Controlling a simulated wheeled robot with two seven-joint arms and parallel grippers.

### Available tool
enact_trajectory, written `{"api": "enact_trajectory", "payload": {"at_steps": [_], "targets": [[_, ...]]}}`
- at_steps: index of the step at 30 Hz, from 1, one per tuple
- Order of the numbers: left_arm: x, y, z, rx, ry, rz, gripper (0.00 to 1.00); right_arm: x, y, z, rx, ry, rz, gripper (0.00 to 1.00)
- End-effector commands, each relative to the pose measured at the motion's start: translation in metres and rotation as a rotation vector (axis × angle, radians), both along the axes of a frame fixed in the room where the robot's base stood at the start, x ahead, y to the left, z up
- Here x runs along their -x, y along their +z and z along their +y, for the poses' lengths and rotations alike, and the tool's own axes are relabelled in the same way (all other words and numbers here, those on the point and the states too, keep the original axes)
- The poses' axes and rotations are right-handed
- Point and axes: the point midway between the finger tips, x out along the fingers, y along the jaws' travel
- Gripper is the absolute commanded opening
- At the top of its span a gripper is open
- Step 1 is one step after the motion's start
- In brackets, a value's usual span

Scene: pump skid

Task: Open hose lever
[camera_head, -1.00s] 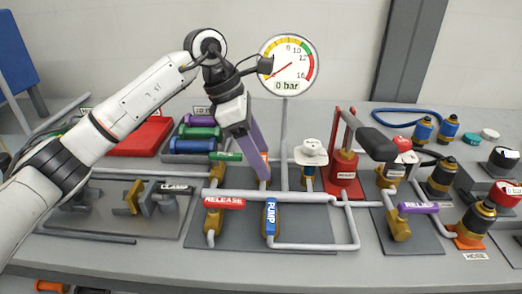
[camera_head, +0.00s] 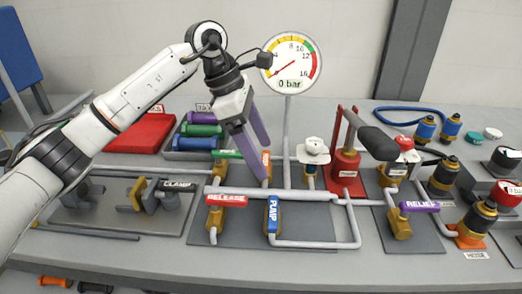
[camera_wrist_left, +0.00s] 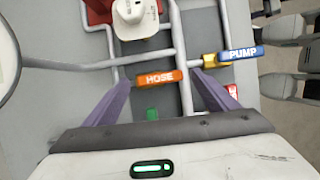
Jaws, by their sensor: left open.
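The orange HOSE lever (camera_wrist_left: 160,78) lies crosswise in the left wrist view, between the tips of my left gripper's two purple fingers (camera_wrist_left: 161,84). In the head view, a small part of the orange lever (camera_head: 266,158) shows beside the fingers of my left gripper (camera_head: 257,161). The gripper is open, reaching down over the pipes, with a finger on each side of the lever. Whether the fingers touch the lever is not clear. My right gripper is not in view.
The red RELEASE lever (camera_head: 227,201) and blue PUMP lever (camera_head: 273,214) are in front. A green lever (camera_head: 228,154) is just left of the fingers. A white knob (camera_head: 313,150) and red hand pump (camera_head: 347,165) stand to the right. The gauge (camera_head: 290,62) reads 0 bar.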

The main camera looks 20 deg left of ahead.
Motion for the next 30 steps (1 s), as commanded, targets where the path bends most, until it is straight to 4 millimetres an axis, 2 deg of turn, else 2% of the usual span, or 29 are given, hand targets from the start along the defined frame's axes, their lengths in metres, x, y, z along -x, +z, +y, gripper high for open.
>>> {"api": "enact_trajectory", "payload": {"at_steps": [9, 15, 20, 30], "targets": [[0.005, 0.058, 0.023, 0.001, 0.002, -0.005, 0.80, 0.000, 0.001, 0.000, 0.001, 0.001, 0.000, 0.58], [0.008, 0.082, 0.033, 0.000, 0.000, -0.003, 0.80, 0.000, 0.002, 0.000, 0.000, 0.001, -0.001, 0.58], [0.009, 0.088, 0.035, 0.001, -0.001, -0.002, 0.80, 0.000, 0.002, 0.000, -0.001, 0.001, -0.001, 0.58], [0.009, 0.088, 0.035, 0.001, -0.001, -0.002, 0.80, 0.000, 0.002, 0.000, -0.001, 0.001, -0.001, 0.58]]}}
